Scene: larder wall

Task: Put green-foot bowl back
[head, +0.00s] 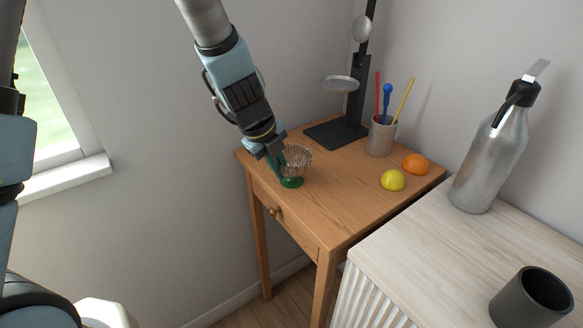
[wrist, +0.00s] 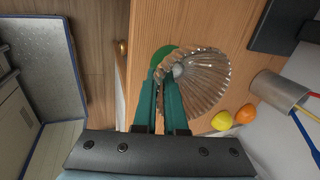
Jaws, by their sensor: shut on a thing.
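The green-foot bowl (head: 297,157) is a clear ribbed glass bowl on a green foot (head: 291,182). It is at the left part of the small wooden table (head: 330,205), upright in the head view, with its foot at the tabletop; I cannot tell whether it touches. My gripper (head: 277,162) comes down from the upper left and is shut on the bowl's left side. In the wrist view, the green fingers (wrist: 168,92) meet the bowl's rim and wall (wrist: 200,80). The fingers hide part of the bowl and foot.
Behind the bowl stands a black stand (head: 336,132) with a round plate. A metal bottle (head: 490,155) and dark cup (head: 532,298) stand on the pale cabinet. The table's front is clear.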

